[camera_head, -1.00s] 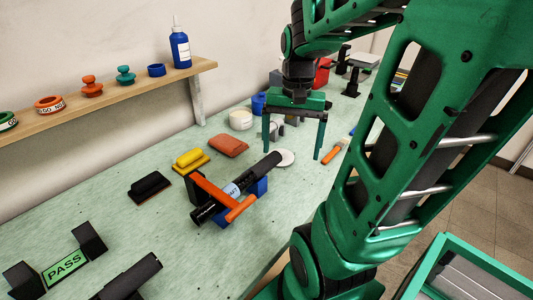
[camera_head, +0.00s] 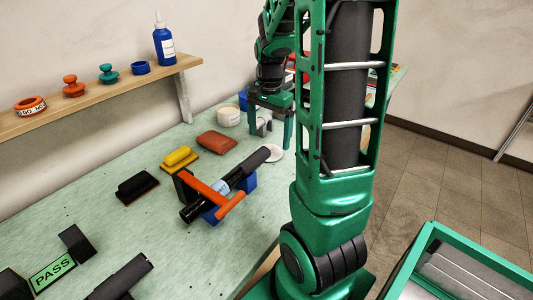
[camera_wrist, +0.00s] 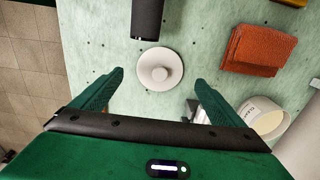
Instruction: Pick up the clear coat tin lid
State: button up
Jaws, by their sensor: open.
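The clear coat tin lid is a round white disc with a small central knob (camera_wrist: 159,75). It lies flat on the green bench, and in the head view the white lid (camera_head: 273,153) shows beside the gripper. My gripper (camera_wrist: 159,82) is open and empty, its two green fingers on either side of the lid in the wrist picture, apart from it. In the head view my gripper (camera_head: 270,140) is at the far part of the bench. The open cream tin (camera_wrist: 268,121) stands right of the right finger in the wrist view.
A black tube (camera_wrist: 147,18) ends close to the lid; it lies on a blue stand with an orange bar across it (camera_head: 212,193). Grey pieces (camera_head: 263,126) stand behind the fingers.

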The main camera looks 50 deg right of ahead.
aim_at(269, 146)
notch_tip(269, 146, down, 5)
jog(key=shift+d+f, duration=0.1)
jog(key=shift+d, duration=0.05)
jog(key=c, duration=1.1)
